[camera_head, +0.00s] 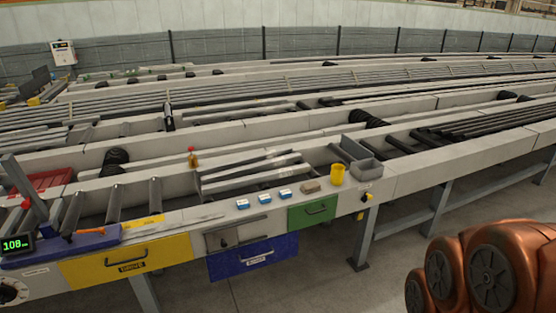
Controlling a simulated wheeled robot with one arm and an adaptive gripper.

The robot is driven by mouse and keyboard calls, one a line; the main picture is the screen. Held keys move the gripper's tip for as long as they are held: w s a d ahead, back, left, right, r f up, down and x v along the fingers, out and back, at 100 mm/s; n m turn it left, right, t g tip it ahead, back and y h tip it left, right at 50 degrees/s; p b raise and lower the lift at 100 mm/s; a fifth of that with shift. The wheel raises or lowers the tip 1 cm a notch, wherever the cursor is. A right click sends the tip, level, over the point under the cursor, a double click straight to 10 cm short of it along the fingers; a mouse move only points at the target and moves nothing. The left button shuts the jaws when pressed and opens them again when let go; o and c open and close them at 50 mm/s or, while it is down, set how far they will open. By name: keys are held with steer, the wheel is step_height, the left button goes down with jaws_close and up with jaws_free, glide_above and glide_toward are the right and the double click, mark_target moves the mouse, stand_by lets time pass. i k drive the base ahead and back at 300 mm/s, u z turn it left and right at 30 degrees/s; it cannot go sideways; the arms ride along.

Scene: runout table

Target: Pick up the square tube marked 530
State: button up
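Several pale grey square-looking tubes (250,175) lie side by side in a short bay of the runout table (410,178), near the middle of the view. No number can be read on them, so I cannot tell which is marked 530. Longer bars lie on the table behind. My gripper is not in view; only copper-coloured links of my arm show at the lower right, apart from the table.
On the front ledge are small blue-and-white boxes (264,199), a brown block (310,187), a yellow cup (337,174) and a grey bin (367,169). A bottle (192,158) stands behind. Yellow (125,262), blue (253,258) and green (312,213) drawer fronts face the open floor.

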mark_target(207, 169)
steer(key=z, duration=0.4)
steer(key=i, duration=3.55)
steer(key=u, duration=3.2)
